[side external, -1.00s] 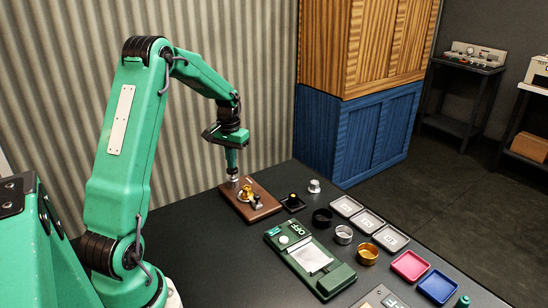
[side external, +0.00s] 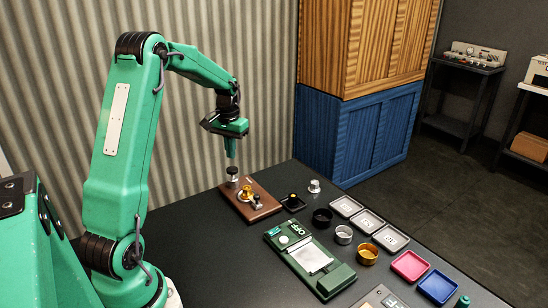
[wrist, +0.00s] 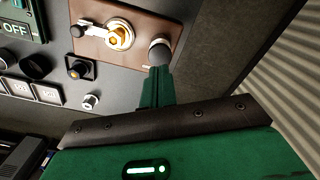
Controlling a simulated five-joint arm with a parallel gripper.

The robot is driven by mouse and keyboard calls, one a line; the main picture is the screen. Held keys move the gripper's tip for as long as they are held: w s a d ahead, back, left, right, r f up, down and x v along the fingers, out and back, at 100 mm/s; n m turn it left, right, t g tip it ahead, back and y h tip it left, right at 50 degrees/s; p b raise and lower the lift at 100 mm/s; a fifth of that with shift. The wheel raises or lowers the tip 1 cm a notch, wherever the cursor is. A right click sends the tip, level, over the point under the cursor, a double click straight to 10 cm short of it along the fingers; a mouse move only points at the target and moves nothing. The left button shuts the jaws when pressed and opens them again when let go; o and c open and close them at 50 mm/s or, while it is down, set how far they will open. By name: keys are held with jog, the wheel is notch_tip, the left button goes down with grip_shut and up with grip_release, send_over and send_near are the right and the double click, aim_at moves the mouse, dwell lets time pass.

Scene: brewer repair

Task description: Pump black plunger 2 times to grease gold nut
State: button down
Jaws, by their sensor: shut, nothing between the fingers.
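The black plunger (side external: 232,170) stands upright at the back left end of a brown wooden board (side external: 264,208). Its round black cap also shows in the wrist view (wrist: 159,52), above a pale metal body. The gold nut (side external: 246,190) sits on the same board, in front of the plunger, with a grey lever part beside it; the nut also shows in the wrist view (wrist: 118,36). My gripper (side external: 231,156) is shut and empty. It points down just above the plunger's cap, with a small gap in the side view.
A green OFF device (side external: 318,270), several rings and several coloured trays fill the front right. A silver knob (side external: 314,186) stands behind. The wall is close behind the board.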

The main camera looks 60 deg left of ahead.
aim_at(232, 169)
jog(key=shift+r, duration=0.1)
jog(key=shift+r, duration=2.9)
jog(key=shift+f, duration=0.95)
jog(key=shift+f, duration=0.15)
jog(key=shift+f, duration=3.15)
